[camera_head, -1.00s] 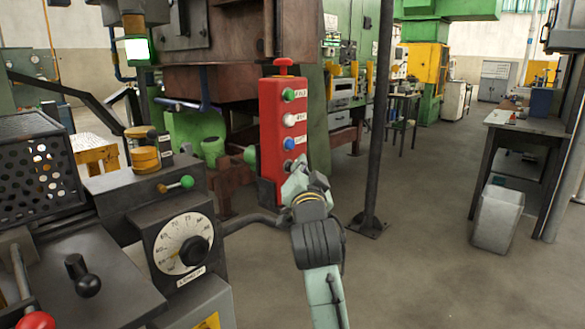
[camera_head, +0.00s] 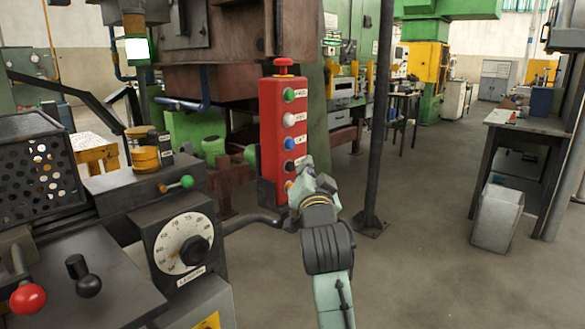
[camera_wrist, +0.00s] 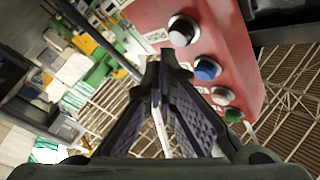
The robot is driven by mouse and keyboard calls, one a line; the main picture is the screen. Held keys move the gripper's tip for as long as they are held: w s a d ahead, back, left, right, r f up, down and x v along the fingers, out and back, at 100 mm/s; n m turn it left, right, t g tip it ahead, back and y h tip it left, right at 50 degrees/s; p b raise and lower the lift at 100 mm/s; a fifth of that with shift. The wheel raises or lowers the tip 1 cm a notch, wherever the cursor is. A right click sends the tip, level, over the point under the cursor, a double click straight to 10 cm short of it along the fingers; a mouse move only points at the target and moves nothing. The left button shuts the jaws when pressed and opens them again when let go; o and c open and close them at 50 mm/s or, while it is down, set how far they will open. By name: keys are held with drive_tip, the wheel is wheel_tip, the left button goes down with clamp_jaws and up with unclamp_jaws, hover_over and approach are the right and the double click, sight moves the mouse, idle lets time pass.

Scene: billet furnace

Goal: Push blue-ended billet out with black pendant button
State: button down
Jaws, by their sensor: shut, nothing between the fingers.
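I cannot make out a blue-ended billet.
Other pendant buttons are green (camera_head: 289,95), white (camera_head: 289,119) and, at the bottom, orange (camera_head: 289,185). A dial box (camera_head: 183,243) with levers stands at lower left. A dark post (camera_head: 378,120) stands right of my gripper.

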drive_tip(key=shift+d, duration=0.1)
drive_tip(key=shift+s+d, duration=0.75)
drive_tip(key=shift+d, duration=0.2)
drive_tip(key=shift+s+d, duration=0.75)
drive_tip(key=shift+d, duration=0.2)
idle(1.4)
